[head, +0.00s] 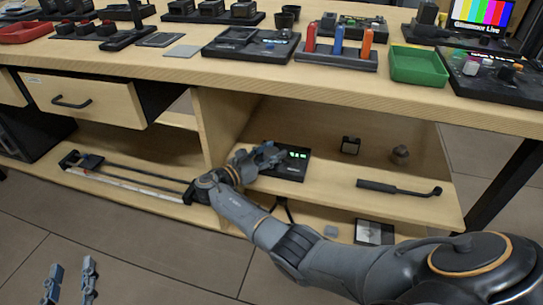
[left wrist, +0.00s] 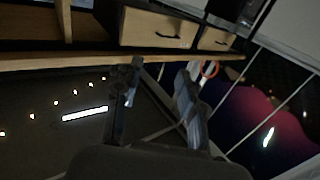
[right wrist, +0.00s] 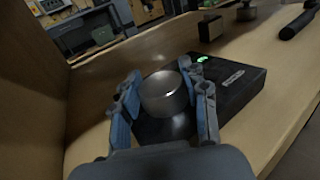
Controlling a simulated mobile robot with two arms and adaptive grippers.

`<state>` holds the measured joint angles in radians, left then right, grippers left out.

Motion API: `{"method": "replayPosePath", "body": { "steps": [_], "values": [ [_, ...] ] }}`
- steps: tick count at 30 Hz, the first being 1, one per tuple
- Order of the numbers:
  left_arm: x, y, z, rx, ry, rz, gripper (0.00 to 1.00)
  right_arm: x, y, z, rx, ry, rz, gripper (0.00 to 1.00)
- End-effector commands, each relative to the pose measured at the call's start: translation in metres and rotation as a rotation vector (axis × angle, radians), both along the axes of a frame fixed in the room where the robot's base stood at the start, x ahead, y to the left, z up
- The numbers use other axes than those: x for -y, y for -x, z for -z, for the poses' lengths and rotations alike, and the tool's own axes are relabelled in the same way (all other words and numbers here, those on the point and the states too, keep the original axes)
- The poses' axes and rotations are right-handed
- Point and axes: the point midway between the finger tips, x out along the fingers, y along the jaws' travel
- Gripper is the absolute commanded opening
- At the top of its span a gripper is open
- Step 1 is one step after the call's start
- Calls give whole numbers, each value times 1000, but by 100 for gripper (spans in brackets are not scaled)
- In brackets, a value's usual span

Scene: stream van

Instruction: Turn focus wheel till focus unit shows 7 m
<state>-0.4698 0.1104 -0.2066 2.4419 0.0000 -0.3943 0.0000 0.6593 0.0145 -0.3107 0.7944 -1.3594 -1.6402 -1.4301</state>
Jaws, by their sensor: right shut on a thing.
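The focus unit (head: 291,172) is a black box with green lit digits, on the shelf under the bench. The digits are too small to read in the head view and blurred in the right wrist view, where the unit (right wrist: 238,88) also shows. The focus wheel (right wrist: 163,92) is a round silver knob on top of the unit. My right gripper (right wrist: 163,98) is shut on the wheel, one blue-grey finger on each side; in the head view it (head: 262,160) partly hides the wheel. My left gripper (head: 71,268) is open and empty above the floor, low at the left.
An upright wooden divider (head: 215,125) stands left of the unit. A black-handled tool (head: 400,188) and two small items lie right of it on the shelf. A long rail (head: 125,180) lies on the left shelf. The benchtop (head: 190,67) overhangs the shelf.

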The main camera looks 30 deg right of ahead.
Motion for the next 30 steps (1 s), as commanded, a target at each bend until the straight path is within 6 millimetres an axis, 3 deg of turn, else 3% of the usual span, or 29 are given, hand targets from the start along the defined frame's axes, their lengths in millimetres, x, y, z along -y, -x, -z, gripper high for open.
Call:
{"method": "replayPosePath", "body": {
  "steps": [6, 12, 28, 29, 30],
  "values": [
    [5, 2, -38, 219, 57, 13, 40, 0, -1, 1, 1, 1, 57, 13],
    [7, 7, -60, 332, 89, 20, 40, 1, 0, 0, 1, 1, 87, 13],
    [7, 10, -68, 374, 100, 22, 40, 1, 0, 0, 1, 1, 97, 13],
    [7, 10, -68, 374, 100, 22, 40, 1, 0, -1, 1, 1, 97, 48],
    [7, 9, -68, 373, 99, 22, 40, 1, 0, -1, 1, 1, 97, 57]
  ]
}}
